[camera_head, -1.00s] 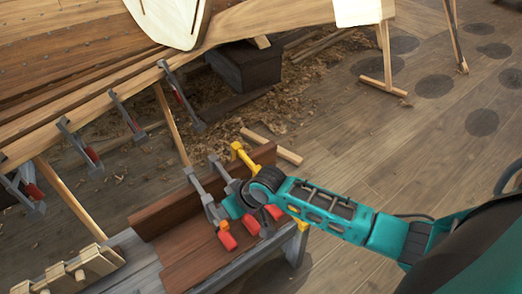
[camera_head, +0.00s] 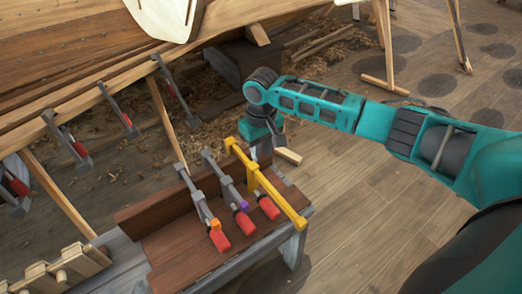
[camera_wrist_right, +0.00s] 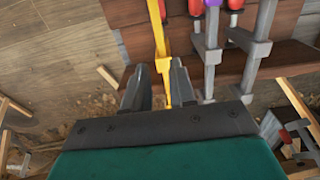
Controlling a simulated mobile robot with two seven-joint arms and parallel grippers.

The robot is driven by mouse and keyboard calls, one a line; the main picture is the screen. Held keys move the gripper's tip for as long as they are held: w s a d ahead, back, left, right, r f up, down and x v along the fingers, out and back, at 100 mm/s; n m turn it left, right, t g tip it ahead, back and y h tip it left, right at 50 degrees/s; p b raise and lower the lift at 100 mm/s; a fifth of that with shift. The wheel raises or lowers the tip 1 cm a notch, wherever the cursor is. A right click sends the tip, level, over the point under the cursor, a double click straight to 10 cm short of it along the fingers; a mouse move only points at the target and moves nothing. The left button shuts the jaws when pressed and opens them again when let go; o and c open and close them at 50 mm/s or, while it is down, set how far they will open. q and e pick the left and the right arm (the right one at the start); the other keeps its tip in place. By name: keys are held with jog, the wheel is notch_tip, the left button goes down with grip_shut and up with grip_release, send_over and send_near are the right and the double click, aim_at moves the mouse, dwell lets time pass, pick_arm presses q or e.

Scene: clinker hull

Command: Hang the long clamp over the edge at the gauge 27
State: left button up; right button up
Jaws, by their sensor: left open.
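Several clamps with red handles lie on a brown plank seat on a grey bench. The yellow clamp (camera_head: 275,190) has the longest-looking bar; it also shows in the right wrist view (camera_wrist_right: 160,40). Two grey clamps lie left of it, one with a purple collar (camera_head: 230,186) and one with an orange collar (camera_head: 200,205). My right gripper (camera_head: 266,150) is over the far end of the yellow clamp. In the wrist view its fingers (camera_wrist_right: 158,75) stand apart, with the yellow bar showing between them. My left gripper is out of view. No gauge number is readable.
The hull's plank edge (camera_head: 90,93) runs across the upper left, with several grey clamps (camera_head: 118,112) hanging from it. Wooden props (camera_head: 62,195) stand below. A dark block (camera_head: 250,60) sits under the hull. A wooden trestle (camera_head: 385,50) is at the upper right; open floor lies right of the bench.

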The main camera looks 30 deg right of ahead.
jog(key=b, duration=0.5)
send_over(260, 175)
jog(key=f, duration=0.4)
jog(key=shift+s+d+f, duration=0.1)
jog(key=shift+s+f, duration=0.1)
jog(key=shift+f, duration=0.15)
jog(key=shift+f+p, duration=0.25)
jog(key=shift+p, duration=0.15)
jog(key=shift+f+b, duration=0.65)
jog(key=shift+f, duration=2.05)
jog(key=shift+c, duration=0.4)
jog(key=shift+w+b, duration=0.35)
jog(key=shift+w, duration=0.5)
jog(key=shift+r, duration=0.1)
jog(key=shift+s+p, duration=0.35)
jog(key=shift+p, duration=0.3)
jog(key=shift+s+p, duration=0.3)
jog(key=shift+p, duration=0.2)
